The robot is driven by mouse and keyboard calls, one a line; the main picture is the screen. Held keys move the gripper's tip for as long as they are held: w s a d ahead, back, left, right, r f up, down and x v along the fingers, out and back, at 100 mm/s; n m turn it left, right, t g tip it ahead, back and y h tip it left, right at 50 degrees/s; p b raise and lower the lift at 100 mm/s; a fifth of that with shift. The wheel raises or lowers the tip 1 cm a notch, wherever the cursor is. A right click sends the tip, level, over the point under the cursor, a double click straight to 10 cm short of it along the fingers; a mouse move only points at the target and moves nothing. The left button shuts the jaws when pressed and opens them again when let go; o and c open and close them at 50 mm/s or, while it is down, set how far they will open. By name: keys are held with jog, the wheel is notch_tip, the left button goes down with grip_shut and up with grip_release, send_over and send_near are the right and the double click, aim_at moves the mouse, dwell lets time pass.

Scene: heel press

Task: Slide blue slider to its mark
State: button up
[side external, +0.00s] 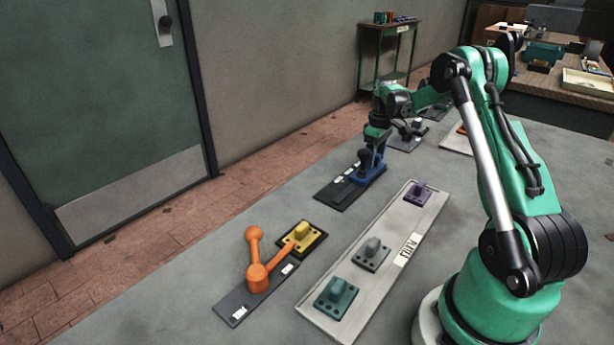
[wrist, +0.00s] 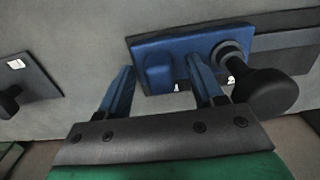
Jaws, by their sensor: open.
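The blue slider (side external: 371,175) sits at the far end of a dark track (side external: 335,196), which runs toward the lower left with white marks (side external: 338,181) on it. In the wrist view the slider (wrist: 200,45) is a blue plate with a raised blue block (wrist: 158,70) and a black knob (wrist: 265,92) to the block's right. My gripper (side external: 374,157) is over the slider. In the wrist view its open fingers (wrist: 160,64) show on either side of the block, apart from it; their exact height is unclear. The knob hides part of the track (wrist: 290,50).
A pale board (side external: 310,305) carries teal, grey and purple pieces. Another dark plate (wrist: 35,75) with a black knob lies left in the wrist view. Grey table between them is clear.

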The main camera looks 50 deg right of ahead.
grip_shut()
dwell(1.4)
